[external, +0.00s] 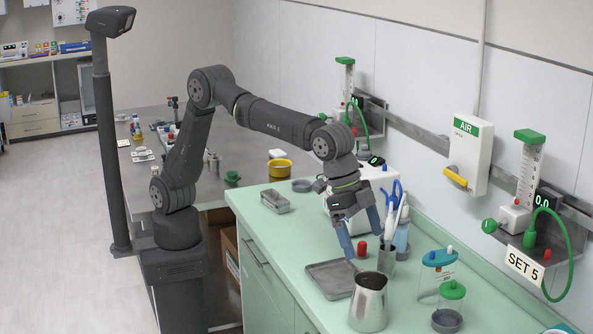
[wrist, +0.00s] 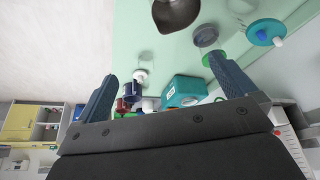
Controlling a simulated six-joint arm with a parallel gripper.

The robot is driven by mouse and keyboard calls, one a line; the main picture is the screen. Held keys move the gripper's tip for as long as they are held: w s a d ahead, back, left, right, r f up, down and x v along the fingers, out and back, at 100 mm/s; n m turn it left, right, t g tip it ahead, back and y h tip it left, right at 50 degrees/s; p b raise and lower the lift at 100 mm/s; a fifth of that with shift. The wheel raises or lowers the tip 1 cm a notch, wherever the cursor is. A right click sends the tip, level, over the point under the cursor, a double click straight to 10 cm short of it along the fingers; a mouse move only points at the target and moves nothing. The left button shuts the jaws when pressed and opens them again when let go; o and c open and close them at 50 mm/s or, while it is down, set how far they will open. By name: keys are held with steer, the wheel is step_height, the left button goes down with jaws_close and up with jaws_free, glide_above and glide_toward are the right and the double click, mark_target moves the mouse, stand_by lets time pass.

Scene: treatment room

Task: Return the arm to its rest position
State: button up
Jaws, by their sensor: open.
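My gripper (external: 360,235) hangs from the bent arm above the green counter (external: 300,240), its two blue-grey fingers spread and pointing down. Nothing shows held between the fingers in the external view. In the wrist view the fingers (wrist: 165,88) stand wide apart, with a teal box (wrist: 185,91) and small bottles seen beyond and between them. A small red-capped item (external: 361,247) is close by the fingers in the external view; I cannot tell whether they touch.
A metal pitcher (external: 368,303) and a grey tray (external: 329,279) stand at the front. A small metal tray (external: 275,203) lies left. Wall flowmeters (external: 526,180) line the right.

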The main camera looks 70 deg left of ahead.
steer(key=w+a+r+n, duration=0.1)
steer(key=w+a+r, duration=0.1)
steer(key=w+a, duration=0.7)
steer(key=w+a+r+n, duration=0.1)
steer(key=w+a+r, duration=0.1)
steer(key=w+a, duration=0.8)
steer(key=shift+a+r+t+y, duration=0.3)
steer(key=shift+a+y, duration=0.1)
